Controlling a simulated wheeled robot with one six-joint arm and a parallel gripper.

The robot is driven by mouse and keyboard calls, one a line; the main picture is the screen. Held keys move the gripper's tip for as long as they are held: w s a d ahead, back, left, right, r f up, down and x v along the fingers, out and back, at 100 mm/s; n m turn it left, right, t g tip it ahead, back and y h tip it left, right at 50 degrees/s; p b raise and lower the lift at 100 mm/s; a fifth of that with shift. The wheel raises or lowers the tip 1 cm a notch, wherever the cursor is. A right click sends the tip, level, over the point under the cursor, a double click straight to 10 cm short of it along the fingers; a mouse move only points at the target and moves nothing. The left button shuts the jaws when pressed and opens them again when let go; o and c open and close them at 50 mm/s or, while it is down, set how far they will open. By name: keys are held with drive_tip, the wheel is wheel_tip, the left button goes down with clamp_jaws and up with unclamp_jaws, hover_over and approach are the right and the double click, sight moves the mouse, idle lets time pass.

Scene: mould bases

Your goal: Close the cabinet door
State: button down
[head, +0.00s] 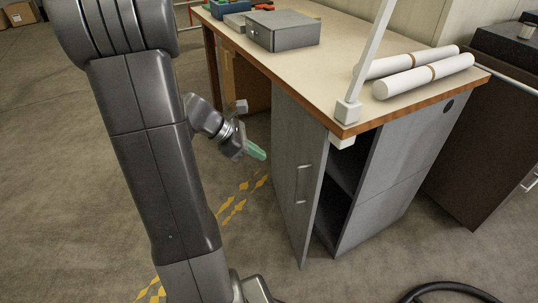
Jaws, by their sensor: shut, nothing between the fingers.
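The grey cabinet (385,185) stands under the right part of the desk. Its door (290,170) is partly open, and a dark gap with a shelf inside (342,170) shows to the right of the door's free edge. An upright bar handle (303,182) is on the door's outer face. My gripper (256,152), with green fingertips, is shut and empty. It is left of the door in the picture and appears apart from it. The door's hinge side is hard to make out.
The desk top (370,40) overhangs the cabinet, with a white post (368,65) at its near corner. White rolls (425,76) and a grey box (283,30) lie on it. A black hose (450,290) is on the floor at lower right. Floor in front of the door looks clear.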

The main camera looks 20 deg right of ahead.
wheel_tip(320, 180, down, 6)
drive_tip(key=g+h+b, duration=0.1)
drive_tip(key=h+b, duration=0.3)
drive_tip(key=b, duration=0.2)
drive_tip(key=h+b, duration=0.2)
drive_tip(key=b, duration=0.3)
approach(314, 168)
drive_tip(key=shift+n, duration=0.3)
drive_tip(key=x, duration=0.5)
drive_tip(key=shift+f, duration=0.25)
drive_tip(key=shift+s+d+r, duration=0.1)
drive_tip(key=shift+d, duration=0.65)
drive_tip(key=shift+y, duration=0.3)
